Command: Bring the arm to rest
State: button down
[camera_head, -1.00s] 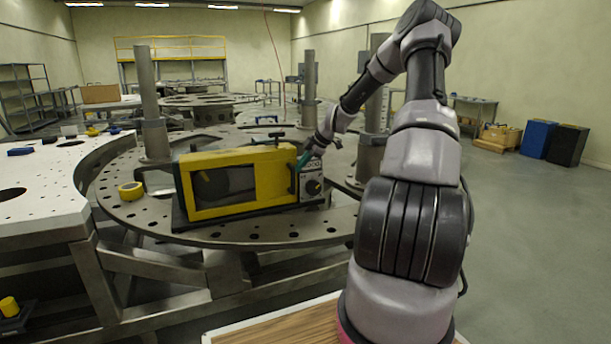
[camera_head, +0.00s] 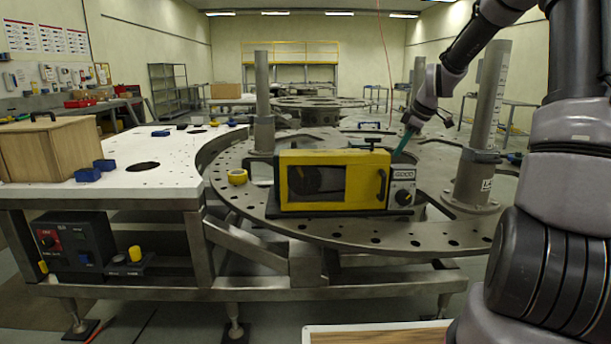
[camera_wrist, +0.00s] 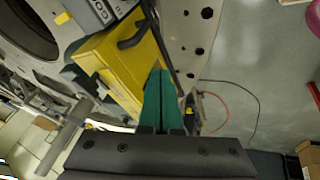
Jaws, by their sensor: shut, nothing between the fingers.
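My gripper (camera_head: 402,142) has teal fingers and is shut with nothing between them. In the head view it is just above and behind the right end of a yellow box-like device (camera_head: 334,203) with a dark window, a door handle and a grey control panel (camera_head: 402,187) with a knob. The device stands on the round turret plate (camera_head: 350,232). In the wrist view the shut fingers (camera_wrist: 160,75) lie across the image of the yellow device (camera_wrist: 120,62); I cannot tell whether they touch it. My arm comes in from the right, bent at the elbow.
Grey posts stand on the plate at left (camera_head: 263,105) and right (camera_head: 487,125). A white perforated table (camera_head: 120,183) at left holds a wooden box (camera_head: 48,150). Open floor shows at right in the wrist view.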

jog(key=s+a+r+m+h, duration=0.2)
jog(key=s+a+r+m, duration=0.2)
jog(key=s+r+m, duration=0.7)
jog(key=s+r+m+t, duration=0.1)
jog(key=s+m, duration=0.1)
jog(key=s, duration=0.5)
jog(key=s+a+r+m, duration=0.1)
jog(key=s+m, duration=0.1)
jog(key=s, duration=0.6)
jog(key=s+r+m+t+y, duration=0.1)
jog(key=s+r+m, duration=0.1)
jog(key=s, duration=0.5)
jog(key=shift+s+a+m+t, duration=0.3)
jog(key=shift+s, duration=0.1)
jog(key=shift+r, duration=0.1)
